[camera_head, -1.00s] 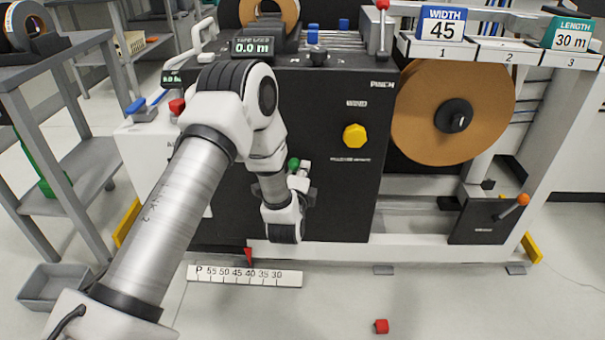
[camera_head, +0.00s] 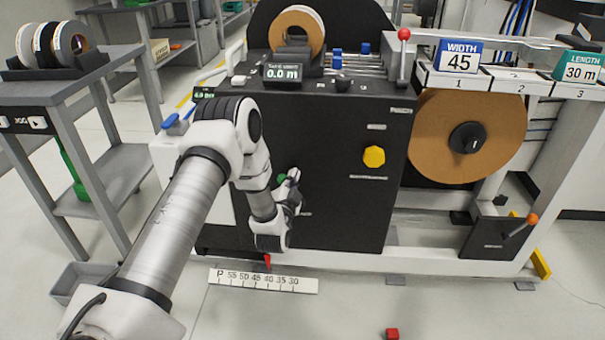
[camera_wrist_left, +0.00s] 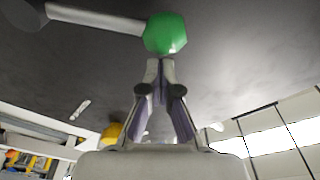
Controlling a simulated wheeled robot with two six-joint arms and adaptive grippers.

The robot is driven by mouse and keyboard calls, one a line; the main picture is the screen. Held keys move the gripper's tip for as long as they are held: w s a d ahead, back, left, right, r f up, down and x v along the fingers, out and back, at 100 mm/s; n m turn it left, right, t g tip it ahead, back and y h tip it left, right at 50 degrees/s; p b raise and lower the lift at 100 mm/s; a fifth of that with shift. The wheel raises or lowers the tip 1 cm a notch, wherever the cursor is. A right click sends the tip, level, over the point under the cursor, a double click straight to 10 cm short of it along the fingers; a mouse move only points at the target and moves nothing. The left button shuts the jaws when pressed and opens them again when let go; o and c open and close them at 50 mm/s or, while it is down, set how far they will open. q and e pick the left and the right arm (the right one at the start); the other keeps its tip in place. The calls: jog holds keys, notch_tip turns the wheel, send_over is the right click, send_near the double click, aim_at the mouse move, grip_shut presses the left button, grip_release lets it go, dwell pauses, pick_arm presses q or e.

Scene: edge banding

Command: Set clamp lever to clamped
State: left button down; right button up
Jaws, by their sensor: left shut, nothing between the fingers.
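A lever with a green knob (camera_head: 281,179) sits on the machine's dark front panel (camera_head: 335,205), partly hidden behind my left arm. In the left wrist view the green knob (camera_wrist_left: 165,33) ends a pale rod (camera_wrist_left: 97,18) that runs to a dark pivot at the upper left. No label on it can be read. My left gripper (camera_head: 291,180) is beside the knob in the head view. In the wrist view the left gripper's fingertips (camera_wrist_left: 160,64) are together, empty, just below the knob; whether they touch it I cannot tell. My right gripper is not in view.
A yellow knob (camera_head: 374,156) is on the same panel to the right. A red-knobbed lever (camera_head: 404,35) stands on top, and an orange-knobbed lever (camera_head: 532,219) is at the lower right. A scale strip (camera_head: 263,280) lies low in front. A grey shelf (camera_head: 75,90) stands left.

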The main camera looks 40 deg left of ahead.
pick_arm(q)
jog(key=shift+s+a+f+p, duration=0.1)
jog(key=shift+s+a+p, duration=0.3)
jog(key=shift+a, duration=0.2)
jog(key=shift+a+f, duration=0.1)
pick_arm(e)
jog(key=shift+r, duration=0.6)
pick_arm(q)
jog(key=shift+s, duration=0.1)
